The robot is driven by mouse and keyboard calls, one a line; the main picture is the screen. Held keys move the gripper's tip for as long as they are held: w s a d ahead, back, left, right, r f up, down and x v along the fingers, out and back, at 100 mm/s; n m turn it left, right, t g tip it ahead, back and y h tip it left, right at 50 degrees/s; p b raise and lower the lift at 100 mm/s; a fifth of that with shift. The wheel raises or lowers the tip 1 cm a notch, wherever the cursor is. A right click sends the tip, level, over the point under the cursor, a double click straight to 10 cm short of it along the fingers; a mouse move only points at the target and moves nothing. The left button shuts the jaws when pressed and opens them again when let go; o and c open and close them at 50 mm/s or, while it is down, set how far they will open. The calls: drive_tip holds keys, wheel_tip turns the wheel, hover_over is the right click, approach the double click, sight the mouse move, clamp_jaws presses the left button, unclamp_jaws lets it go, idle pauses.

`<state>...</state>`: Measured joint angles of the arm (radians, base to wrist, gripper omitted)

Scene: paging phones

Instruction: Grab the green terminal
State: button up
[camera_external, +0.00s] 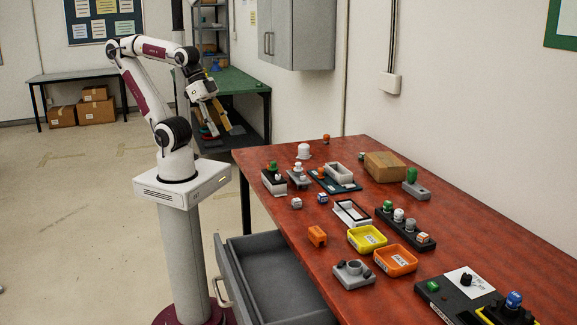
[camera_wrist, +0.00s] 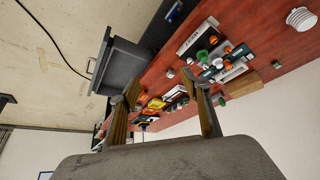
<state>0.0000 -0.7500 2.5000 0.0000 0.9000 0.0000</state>
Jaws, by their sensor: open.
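Several green pieces are on the red table, and I cannot tell for sure which is the green terminal. In the external view, a green-topped piece (camera_external: 388,205) is in a dark rail, a green knob (camera_external: 411,175) stands on a grey block, and another green knob (camera_external: 271,166) is in a box at the table's far left. A green button (camera_external: 433,285) is on the black panel in front. In the wrist view, a green knob (camera_wrist: 202,54) shows beyond the fingers. My gripper (camera_external: 216,126) is open and empty, off the table's far left end; its fingers also show in the wrist view (camera_wrist: 160,82).
The red table (camera_external: 295,225) also holds a yellow tray (camera_external: 367,239), an orange tray (camera_external: 395,261), a cardboard box (camera_external: 385,166) and a grey holder (camera_external: 353,274). An open grey drawer (camera_external: 270,280) sticks out on the left. A green-topped bench (camera_external: 235,80) stands behind my arm.

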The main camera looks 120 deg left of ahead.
drive_tip(key=shift+w, duration=0.1)
idle(0.3)
drive_tip(key=w+a+r+n+t+y, duration=0.15)
drive_tip(key=w+a, duration=0.35)
drive_tip(key=w, duration=0.7)
drive_tip(key=w+a+n+t, duration=0.2)
drive_tip(key=w+a, duration=0.2)
drive_tip(key=w, duration=0.9)
drive_tip(key=w+a+f+n+y, duration=0.2)
drive_tip(key=w+a+f, duration=0.1)
drive_tip(key=w+a, duration=0.45)
drive_tip(key=n+g+y, duration=0.2)
drive_tip(key=n+y, duration=0.4)
drive_tip(key=y, duration=0.2)
approach(362, 156)
drive_tip(key=a, duration=0.3)
drive_tip(key=shift+w+a+f, duration=0.15)
drive_tip(key=shift+w+f, duration=0.05)
drive_tip(key=shift+a, duration=0.1)
